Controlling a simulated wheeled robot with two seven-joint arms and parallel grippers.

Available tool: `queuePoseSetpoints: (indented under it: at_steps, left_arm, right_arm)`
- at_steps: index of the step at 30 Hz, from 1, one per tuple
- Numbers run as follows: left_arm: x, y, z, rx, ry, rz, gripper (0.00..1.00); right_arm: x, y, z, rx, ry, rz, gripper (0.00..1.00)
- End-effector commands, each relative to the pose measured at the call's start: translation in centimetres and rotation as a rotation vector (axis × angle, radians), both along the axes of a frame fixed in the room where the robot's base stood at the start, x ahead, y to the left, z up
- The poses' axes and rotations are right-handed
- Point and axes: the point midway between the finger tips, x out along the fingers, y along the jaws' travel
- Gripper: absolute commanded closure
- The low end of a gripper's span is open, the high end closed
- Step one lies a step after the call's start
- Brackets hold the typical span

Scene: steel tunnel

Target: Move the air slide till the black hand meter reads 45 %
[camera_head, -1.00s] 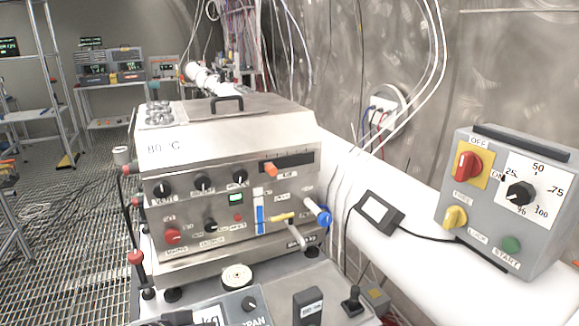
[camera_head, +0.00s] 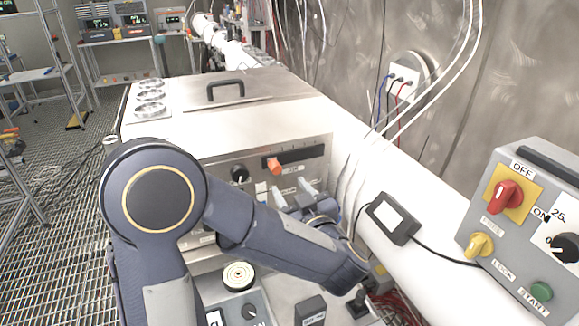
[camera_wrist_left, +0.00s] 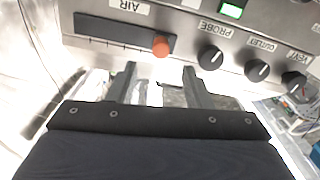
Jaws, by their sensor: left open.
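The air slide has an orange knob (camera_head: 273,165) at the left end of a dark slot (camera_head: 302,155) on the steel machine's front. In the left wrist view the orange knob (camera_wrist_left: 161,46) shows upside down near the slot's end, beside the AIR label. My left gripper (camera_wrist_left: 155,80) is open, its two fingers pointing at the panel either side of the knob's line, apart from it. In the head view the left gripper (camera_head: 292,192) is just below the slot, partly hidden by my arm. The black hand meter (camera_head: 392,218) lies on the white pipe; its pale screen is unreadable.
Black dials (camera_wrist_left: 210,57) sit beside the slot. A grey control box (camera_head: 530,225) with red and yellow switches stands at the right. A scale (camera_head: 238,276) and small black boxes are in front, below my arm. A handled lid (camera_head: 226,88) tops the machine.

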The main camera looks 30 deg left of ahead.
Motion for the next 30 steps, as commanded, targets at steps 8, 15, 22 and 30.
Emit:
queuePoseSetpoints:
  at_steps: [8, 15, 22, 30]
  left_arm:
    - [2.8, 3.5, 0.2, -0.001, 0.0, 0.004, 0.55]
    - [4.4, 5.3, 0.1, -0.003, -0.002, 0.0, 0.55]
    - [4.6, 5.5, 0.0, -0.002, -0.002, -0.002, 0.55]
    - [4.6, 5.5, 0.0, -0.002, -0.002, -0.002, 0.81]
  right_arm:
    - [0.0, 0.0, 1.4, 0.0, 0.0, 0.0, 1.0]
    - [0.0, 0.0, 1.9, 0.0, 0.0, 0.0, 1.0]
    - [0.0, 0.0, 1.9, 0.0, 0.0, 0.0, 1.0]
    - [0.0, 0.0, 1.9, 0.0, 0.0, 0.0, 1.0]
